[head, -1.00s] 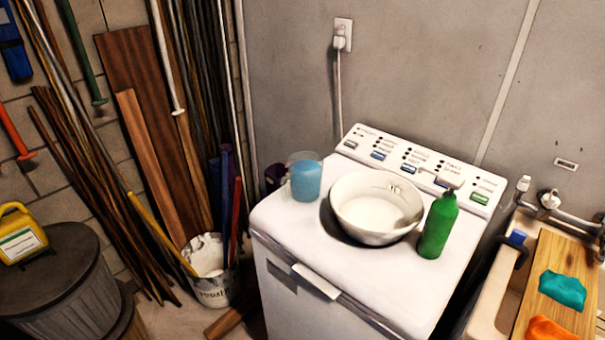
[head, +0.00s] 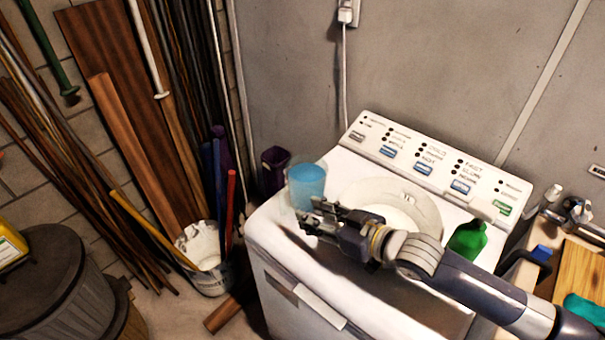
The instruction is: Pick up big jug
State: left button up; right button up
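A clear jug with blue contents (head: 306,184) stands upright at the left back of the white washing machine's top (head: 283,230). I take it as the big jug. My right gripper (head: 318,217) reaches in from the right over the machine top, with its fingers pointing left. Its fingertips are apart, with nothing seen held between them. They are just in front of the jug's lower right side in the picture; whether they touch it I cannot tell. My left gripper is out of view.
A white bowl (head: 425,208) sits behind my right arm, partly hidden. A green bottle (head: 468,240) stands right of it, its lower part hidden by the arm. A bucket (head: 203,255) with poles is on the floor at left. A sink with a wooden board (head: 583,264) is at right.

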aim_at(283, 204)
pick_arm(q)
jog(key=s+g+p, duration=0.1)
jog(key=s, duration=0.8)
pick_arm(e)
jog(key=a, duration=0.1)
jog(key=w+a, duration=0.2)
jog(key=shift+a+f, duration=0.1)
jog(key=shift+a, duration=0.15)
jog(key=p+x, duration=0.1)
jog(key=x, duration=0.1)
jog(key=shift+w+a+p, duration=0.25)
jog(key=shift+p, duration=0.05)
jog(key=shift+p+x, duration=0.35)
jog(key=shift+x, duration=0.7)
jog(key=shift+w+a+f, duration=0.4)
jog(key=shift+s, duration=0.1)
grip_shut()
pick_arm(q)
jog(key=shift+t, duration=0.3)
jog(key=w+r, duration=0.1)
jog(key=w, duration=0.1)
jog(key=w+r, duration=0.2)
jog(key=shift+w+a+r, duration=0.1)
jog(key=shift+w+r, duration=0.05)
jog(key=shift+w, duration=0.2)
pick_arm(e)
jog(key=shift+r, duration=0.15)
